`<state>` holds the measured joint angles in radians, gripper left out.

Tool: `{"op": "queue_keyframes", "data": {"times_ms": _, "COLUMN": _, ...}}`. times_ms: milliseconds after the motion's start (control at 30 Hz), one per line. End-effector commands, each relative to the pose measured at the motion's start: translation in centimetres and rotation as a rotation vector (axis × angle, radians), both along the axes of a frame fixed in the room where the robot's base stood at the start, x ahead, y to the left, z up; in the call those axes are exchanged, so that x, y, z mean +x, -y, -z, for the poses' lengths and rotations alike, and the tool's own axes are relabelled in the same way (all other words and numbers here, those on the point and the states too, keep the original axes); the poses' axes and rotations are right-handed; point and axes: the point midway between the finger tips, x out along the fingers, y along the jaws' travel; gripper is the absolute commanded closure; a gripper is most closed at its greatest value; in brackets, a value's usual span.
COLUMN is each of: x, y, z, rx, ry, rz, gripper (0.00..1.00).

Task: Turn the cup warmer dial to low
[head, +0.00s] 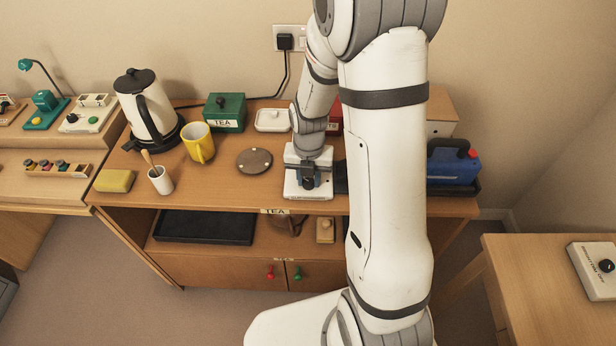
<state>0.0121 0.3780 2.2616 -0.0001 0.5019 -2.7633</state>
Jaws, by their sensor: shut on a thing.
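A white box (293,190), which looks like the cup warmer, sits near the front edge of the wooden cabinet top. It has small lettering along its front edge, too small to read. My gripper (309,182) points down over the box and is shut on its dial. The fingers and arm cover the dial, so its pointer and marks cannot be read.
A brown round disc (254,161), yellow mug (199,143), spoon cup (161,180) and green tea box (225,112) stand left of the box. A kettle (150,108) is further left. A blue can (454,166) stands right. My arm hides part of the cabinet.

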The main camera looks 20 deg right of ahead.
Motion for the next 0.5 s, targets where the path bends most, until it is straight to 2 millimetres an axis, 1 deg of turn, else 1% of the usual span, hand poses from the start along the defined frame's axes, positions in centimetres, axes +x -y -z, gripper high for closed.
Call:
{"op": "queue_keyframes", "data": {"times_ms": 33, "x": 0.00, "y": -0.01, "z": -0.01, "rx": 0.000, "ry": 0.000, "rz": 0.000, "gripper": 0.87}}
{"op": "queue_keyframes", "data": {"times_ms": 133, "x": 0.00, "y": -0.02, "z": -0.02, "rx": 0.000, "ry": 0.000, "rz": 0.000, "gripper": 0.94}}
{"op": "queue_keyframes", "data": {"times_ms": 267, "x": 0.01, "y": -0.02, "z": 0.04, "rx": 0.000, "ry": 0.000, "rz": 0.021, "gripper": 0.94}}
{"op": "queue_keyframes", "data": {"times_ms": 367, "x": 0.00, "y": -0.03, "z": 0.12, "rx": 0.000, "ry": 0.000, "rz": 0.092, "gripper": 0.94}}
{"op": "queue_keyframes", "data": {"times_ms": 500, "x": 0.03, "y": -0.04, "z": 0.12, "rx": 0.000, "ry": 0.002, "rz": 0.235, "gripper": 0.94}}
